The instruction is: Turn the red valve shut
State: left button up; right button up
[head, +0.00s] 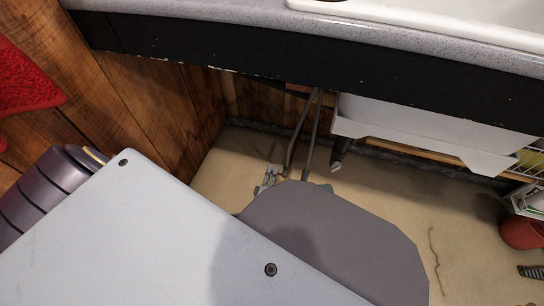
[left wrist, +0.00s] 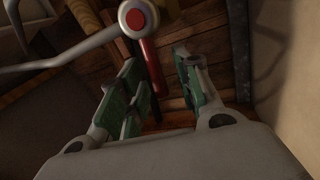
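The red valve shows in the left wrist view as a red lever (left wrist: 149,62) hanging from a pale round hub (left wrist: 138,17) with a red cap, at the top centre. A grey pipe or arm runs from the hub to the left. My left gripper (left wrist: 158,62) is open, its green-padded fingers apart. The lever appears in the gap between the fingertips; I cannot tell whether it touches them. In the head view my left gripper (head: 296,182) is low beneath the counter, its body hiding much of the fingers. No red valve can be made out there. My right gripper is out of view.
The speckled counter (head: 240,12) with its dark front overhangs the work area. Thin grey pipes (head: 303,135) and a white box-like unit (head: 420,128) are under it. A wooden wall (head: 130,95) is at left. A red bucket (head: 521,233) stands far right; the floor before it is clear.

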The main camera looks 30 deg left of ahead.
pick_arm(q)
jog(key=shift+r, duration=4.9)
